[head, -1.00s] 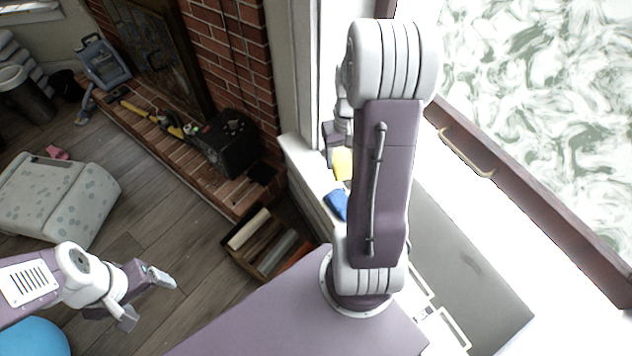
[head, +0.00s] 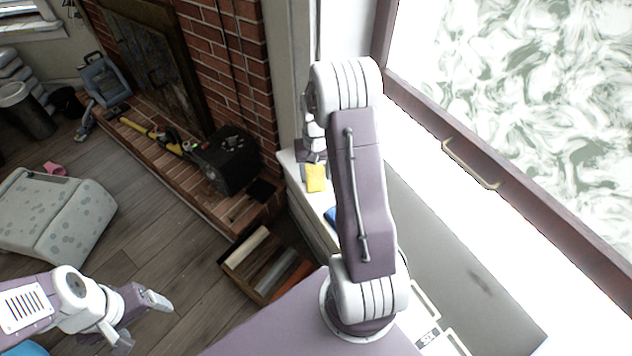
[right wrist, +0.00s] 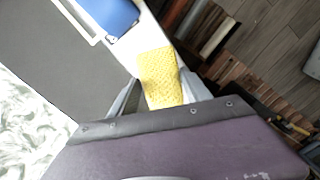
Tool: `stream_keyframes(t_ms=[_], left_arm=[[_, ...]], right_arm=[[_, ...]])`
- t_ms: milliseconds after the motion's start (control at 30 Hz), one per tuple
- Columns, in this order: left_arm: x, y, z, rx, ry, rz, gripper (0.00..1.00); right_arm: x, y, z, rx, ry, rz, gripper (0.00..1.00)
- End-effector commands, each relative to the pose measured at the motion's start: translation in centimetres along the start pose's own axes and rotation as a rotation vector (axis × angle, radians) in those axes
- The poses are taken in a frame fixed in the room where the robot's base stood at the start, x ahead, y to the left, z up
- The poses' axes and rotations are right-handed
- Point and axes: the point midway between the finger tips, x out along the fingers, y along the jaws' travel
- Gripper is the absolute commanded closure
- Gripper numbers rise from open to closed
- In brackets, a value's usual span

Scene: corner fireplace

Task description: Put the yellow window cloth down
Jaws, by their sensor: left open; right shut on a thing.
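The yellow window cloth (head: 316,177) shows in the head view just below my right gripper (head: 314,160), over the white window sill. In the right wrist view the yellow cloth (right wrist: 160,76) sticks out between the two grey fingers of my right gripper (right wrist: 160,98), which is shut on it. I cannot tell whether the cloth touches the sill (head: 290,170). My right arm hides part of the sill. My left gripper (head: 140,318) is open and empty above the floor at the lower left.
A wooden crate (head: 228,265) stands on the floor below. A window with a handle (head: 470,165) is at the right.

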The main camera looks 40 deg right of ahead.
Motion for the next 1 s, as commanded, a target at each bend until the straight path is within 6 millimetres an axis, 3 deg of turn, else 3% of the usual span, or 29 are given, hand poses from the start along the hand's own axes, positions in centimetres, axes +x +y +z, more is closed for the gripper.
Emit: stream_keyframes(t_ms=[233,600,633,700,1000], left_arm=[[0.9,0.0,0.1,0.0,0.0,0.0,0.22],[1.0,0.0,0.1,0.0,0.0,0.0,0.22],[0.9,0.0,0.1,0.0,0.0,0.0,0.22],[0.9,0.0,0.1,0.0,0.0,0.0,0.22],[0.8,0.0,0.1,0.0,0.0,0.0,0.22]], right_arm=[[3.8,0.1,0.2,0.0,-0.005,0.0,0.89],[4.3,0.1,0.1,0.0,-0.001,0.0,0.89],[4.3,0.1,0.1,0.0,0.0,0.0,0.38],[4.2,0.1,0.1,0.0,0.0,0.0,0.22],[4.1,0.1,0.1,0.0,0.0,0.0,0.22]])
